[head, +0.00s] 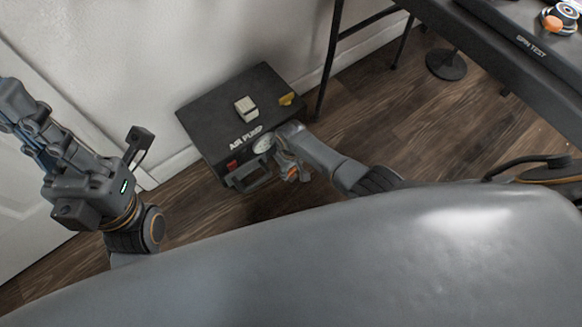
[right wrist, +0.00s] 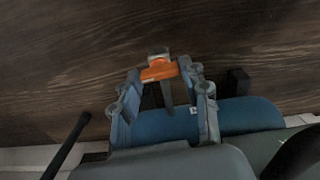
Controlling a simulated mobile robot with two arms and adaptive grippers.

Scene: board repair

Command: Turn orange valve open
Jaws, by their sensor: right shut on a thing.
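The black air pump box (head: 225,125) stands on the floor against the wall in the head view. The orange valve (head: 292,174) shows as a small orange spot at its front right corner, partly hidden by my right gripper (head: 287,163). In the right wrist view the orange valve (right wrist: 158,71) lies between the fingertips of my right gripper (right wrist: 160,78), which is shut on it. A grey metal end shows just beyond the orange part. How far the valve is turned cannot be told. My left gripper (head: 22,105) is raised at the far left, away from the pump; its finger opening is unclear.
The pump has a round gauge (head: 263,143), a red switch (head: 232,164), a front handle (head: 250,178) and a pale block (head: 246,108) on top. A dark table (head: 535,75) stands at upper right.

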